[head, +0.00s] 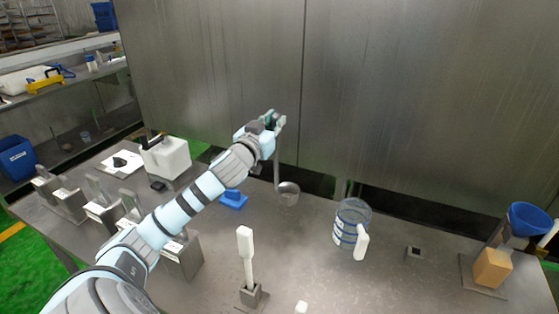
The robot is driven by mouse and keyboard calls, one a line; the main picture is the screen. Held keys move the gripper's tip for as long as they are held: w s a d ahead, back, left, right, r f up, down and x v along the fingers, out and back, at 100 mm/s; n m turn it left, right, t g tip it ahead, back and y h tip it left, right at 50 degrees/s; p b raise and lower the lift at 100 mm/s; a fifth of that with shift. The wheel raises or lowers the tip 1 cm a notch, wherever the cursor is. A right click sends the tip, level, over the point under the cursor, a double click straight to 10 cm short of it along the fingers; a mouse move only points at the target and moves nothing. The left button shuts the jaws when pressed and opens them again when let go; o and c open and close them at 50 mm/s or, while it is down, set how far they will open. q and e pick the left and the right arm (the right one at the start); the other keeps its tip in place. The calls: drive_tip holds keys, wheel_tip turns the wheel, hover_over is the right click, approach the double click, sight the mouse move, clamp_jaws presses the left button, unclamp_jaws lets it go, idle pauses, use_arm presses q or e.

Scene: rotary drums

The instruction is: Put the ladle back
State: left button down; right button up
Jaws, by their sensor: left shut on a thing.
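My left gripper (274,120) is at the centre of the head view, near the back metal wall, at the end of my outstretched left arm. It is shut on the upper end of the ladle. The ladle's thin grey handle (277,172) hangs down upright below the gripper. Its round metal cup (288,194) is at the bottom, near the back edge of the table. I cannot tell whether the cup touches the table. The top of the handle is hidden by the gripper. My right gripper is not in view.
A clear measuring jug (350,222) with blue bands stands right of the ladle. A blue tray (233,200) lies to its left. A white-handled tool (246,250) stands upright in a holder in front. A white canister (167,157) and a blue funnel (529,219) stand farther out.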

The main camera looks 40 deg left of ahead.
sight(278, 151)
use_arm(q)
wheel_tip(278, 151, down, 3)
drive_tip(key=shift+r, duration=0.1)
drive_tip(key=f, duration=0.2)
drive_tip(key=w+f, duration=0.1)
drive_tip(key=f, duration=0.1)
drive_tip(key=f+b, duration=0.1)
drive_tip(key=f, duration=0.1)
drive_tip(key=shift+w+f, duration=0.15)
drive_tip(key=shift+w, duration=0.15)
drive_tip(key=shift+f, duration=0.15)
drive_tip(key=c, duration=1.5)
unclamp_jaws()
drive_tip(key=shift+w+f, duration=0.1)
drive_tip(key=shift+w, duration=0.15)
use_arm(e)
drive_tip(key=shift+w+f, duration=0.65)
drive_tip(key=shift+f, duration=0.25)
